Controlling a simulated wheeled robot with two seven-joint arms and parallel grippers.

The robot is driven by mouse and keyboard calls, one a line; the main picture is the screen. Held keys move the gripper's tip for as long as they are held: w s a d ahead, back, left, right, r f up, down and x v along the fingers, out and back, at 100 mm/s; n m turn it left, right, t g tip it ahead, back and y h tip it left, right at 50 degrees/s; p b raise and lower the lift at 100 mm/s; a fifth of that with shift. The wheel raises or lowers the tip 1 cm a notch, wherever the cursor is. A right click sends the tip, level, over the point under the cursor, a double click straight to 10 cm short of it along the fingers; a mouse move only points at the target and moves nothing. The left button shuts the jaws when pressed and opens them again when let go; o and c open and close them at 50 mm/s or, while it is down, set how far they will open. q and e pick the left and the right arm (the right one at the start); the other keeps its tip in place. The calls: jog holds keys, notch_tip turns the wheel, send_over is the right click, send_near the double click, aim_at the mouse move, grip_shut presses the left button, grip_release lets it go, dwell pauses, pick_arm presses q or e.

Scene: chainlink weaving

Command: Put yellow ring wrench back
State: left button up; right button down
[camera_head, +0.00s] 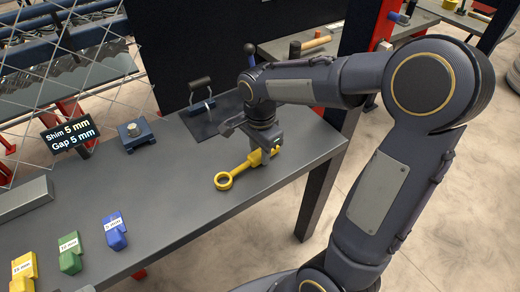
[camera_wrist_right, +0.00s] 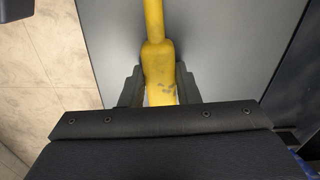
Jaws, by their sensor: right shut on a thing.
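The yellow ring wrench (camera_head: 225,180) is at the right part of the grey workbench (camera_head: 185,195), with its ring end toward the lower left. My right gripper (camera_head: 268,158) is shut on its handle from above. In the right wrist view the yellow handle (camera_wrist_right: 158,62) runs between the two fingers of the gripper (camera_wrist_right: 159,88). I cannot tell whether the wrench touches the bench top or is just above it. My left gripper is not in view.
A dark plate with an upright handle (camera_head: 200,88) stands behind the gripper. Yellow (camera_head: 24,268), green (camera_head: 69,252) and blue (camera_head: 115,232) labelled blocks sit at the front left. A sign (camera_head: 70,132) reads "Shim 5 mm Gap 5 mm". A hammer (camera_head: 312,45) lies on another bench behind.

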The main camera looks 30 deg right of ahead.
aim_at(259, 153)
jog(key=shift+f, duration=0.25)
jog(key=c, duration=1.1)
grip_release()
jog(key=r, duration=0.7)
jog(key=shift+w+a+r, duration=0.15)
jog(key=shift+a, duration=0.05)
jog(key=shift+r, duration=0.3)
jog(key=s+a+f+n+t+y, duration=0.1)
jog(key=s+n+t+y, duration=0.1)
jog(key=s+n, duration=0.5)
jog(key=s+a+f+n+t+y, duration=0.1)
jog(key=s+a+f+n+t, duration=0.1)
jog(key=s+n, duration=0.5)
jog(key=s+t, duration=0.1)
jog(key=s, duration=0.2)
jog(key=shift+a+t+y, duration=0.3)
jog(key=shift+y, duration=0.1)
